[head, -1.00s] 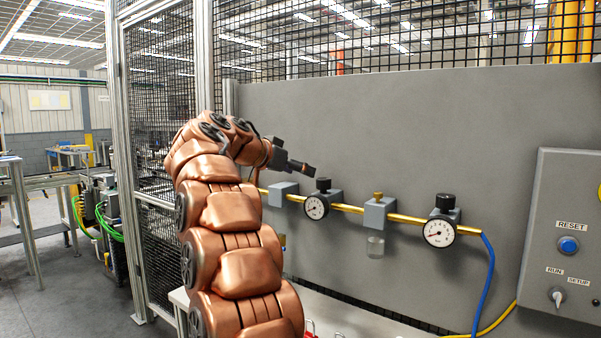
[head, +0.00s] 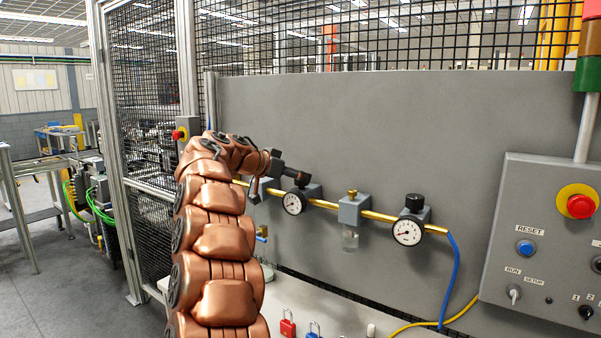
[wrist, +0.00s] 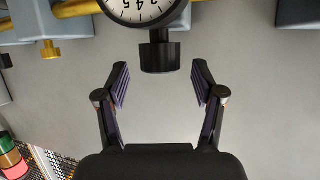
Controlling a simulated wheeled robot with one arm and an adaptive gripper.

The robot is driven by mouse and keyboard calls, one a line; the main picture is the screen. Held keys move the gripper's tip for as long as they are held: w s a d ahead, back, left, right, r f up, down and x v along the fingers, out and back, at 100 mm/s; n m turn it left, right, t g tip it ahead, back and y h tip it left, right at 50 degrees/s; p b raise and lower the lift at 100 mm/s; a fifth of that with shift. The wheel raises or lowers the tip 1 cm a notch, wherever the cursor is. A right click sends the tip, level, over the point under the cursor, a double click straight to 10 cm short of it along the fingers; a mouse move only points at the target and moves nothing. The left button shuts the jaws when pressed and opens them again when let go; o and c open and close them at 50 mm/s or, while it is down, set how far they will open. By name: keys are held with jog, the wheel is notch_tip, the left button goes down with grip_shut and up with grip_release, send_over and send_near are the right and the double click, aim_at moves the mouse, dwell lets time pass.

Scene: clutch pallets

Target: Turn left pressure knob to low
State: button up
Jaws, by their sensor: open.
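The left pressure gauge (head: 293,203) has a white dial and hangs on a yellow pipe (head: 325,204). Its black knob (wrist: 160,52) shows in the wrist view, just ahead of my gripper (wrist: 161,82) and centred between the two fingertips. In that view the gauge dial (wrist: 142,8) appears upside down and cut by the top edge. My gripper is open and empty, with clear space between fingers and knob. The right gauge (head: 407,231) has a black knob (head: 415,203) on top.
A grey block with a brass top (head: 353,210) sits between the gauges. A blue hose (head: 452,280) drops at the right end of the pipe. A control box (head: 540,240) with a red button stands right. A red padlock (head: 288,326) lies on the table below.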

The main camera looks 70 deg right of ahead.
jog(key=shift+p+x, duration=0.4)
jog(key=shift+x, duration=0.95)
jog(key=shift+c, duration=0.2)
jog(key=c, duration=1.1)
jog(key=shift+f, duration=0.1)
